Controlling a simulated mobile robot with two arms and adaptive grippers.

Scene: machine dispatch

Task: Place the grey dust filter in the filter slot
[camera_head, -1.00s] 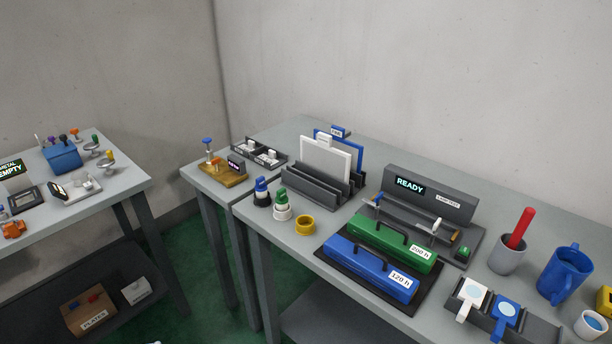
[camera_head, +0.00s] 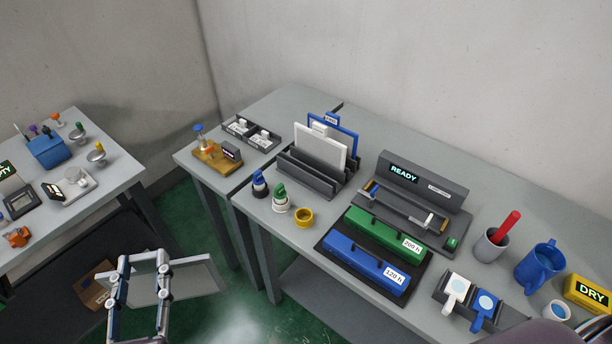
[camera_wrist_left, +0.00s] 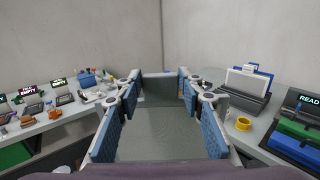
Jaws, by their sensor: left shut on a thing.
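My left gripper (camera_head: 140,290) is low at the left in the head view, over the floor between the two tables. It is shut on a flat grey panel, the grey dust filter (camera_head: 195,278), which sticks out past the fingers on both sides. In the left wrist view the filter (camera_wrist_left: 160,140) lies between the blue finger pads. A dark grey slotted rack (camera_head: 300,182) stands on the right table, well apart from the gripper. It holds a white panel (camera_head: 318,150) and a blue-framed panel (camera_head: 346,140) upright, with bare grooves at its front.
In front of the rack stand a blue-topped bottle (camera_head: 259,185), a green-topped bottle (camera_head: 280,200) and a yellow ring (camera_head: 304,217). Green (camera_head: 385,233) and blue (camera_head: 365,268) cases lie to their right. A wooden stand (camera_head: 215,157) is left of the rack.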

